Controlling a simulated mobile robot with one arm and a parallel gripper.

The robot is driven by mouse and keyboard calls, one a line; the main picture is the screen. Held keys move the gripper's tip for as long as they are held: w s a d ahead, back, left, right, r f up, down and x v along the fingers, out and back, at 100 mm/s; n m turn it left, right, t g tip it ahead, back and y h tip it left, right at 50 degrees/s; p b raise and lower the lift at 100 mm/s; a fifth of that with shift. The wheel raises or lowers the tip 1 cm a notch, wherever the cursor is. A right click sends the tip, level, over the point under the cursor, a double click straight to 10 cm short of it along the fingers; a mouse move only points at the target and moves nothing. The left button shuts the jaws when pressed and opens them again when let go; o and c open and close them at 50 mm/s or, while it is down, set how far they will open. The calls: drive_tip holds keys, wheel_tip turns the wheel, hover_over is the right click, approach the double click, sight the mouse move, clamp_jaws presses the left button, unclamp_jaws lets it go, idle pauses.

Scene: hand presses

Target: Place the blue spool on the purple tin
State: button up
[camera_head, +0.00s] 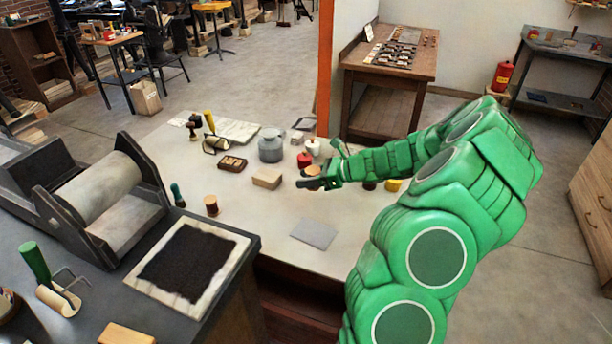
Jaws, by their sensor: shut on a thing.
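My gripper (308,183) is over the middle of the pale table, at the end of my green arm. It is shut on a small tan-topped piece (313,171), mostly hidden by the dark fingers. No blue shows on this piece, so I cannot tell whether it is the blue spool. I cannot make out a purple tin. A small dark thing (370,185) shows beside my forearm, partly hidden; its colour is unclear.
A red jar (304,159), white bottle (313,147) and grey pot (271,146) stand behind my gripper. A tan block (267,178) is to its left, a yellow thing (393,185) by my arm. A grey sheet (314,233) lies in front, with bare tabletop around it.

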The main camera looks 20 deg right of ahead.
sight(308, 171)
drive_tip(key=shift+s+a+r, duration=0.1)
drive_tip(key=shift+s+a, duration=0.05)
drive_tip(key=shift+s, duration=0.2)
drive_tip(key=shift+r, duration=0.15)
wheel_tip(308, 171, up, 26)
drive_tip(key=w+a+r+m+t+h, duration=0.1)
drive_tip(key=w+a+m+t+h, duration=0.15)
drive_tip(key=w+a, duration=1.45)
drive_tip(key=w+a+r+m+t+h, duration=0.1)
drive_tip(key=a+m+t+h, duration=0.1)
drive_tip(key=a, duration=2.2)
drive_tip(key=shift+w+r+m+h, duration=0.15)
drive_tip(key=shift+w+m+h, duration=0.15)
drive_tip(key=shift+m+h, duration=0.6)
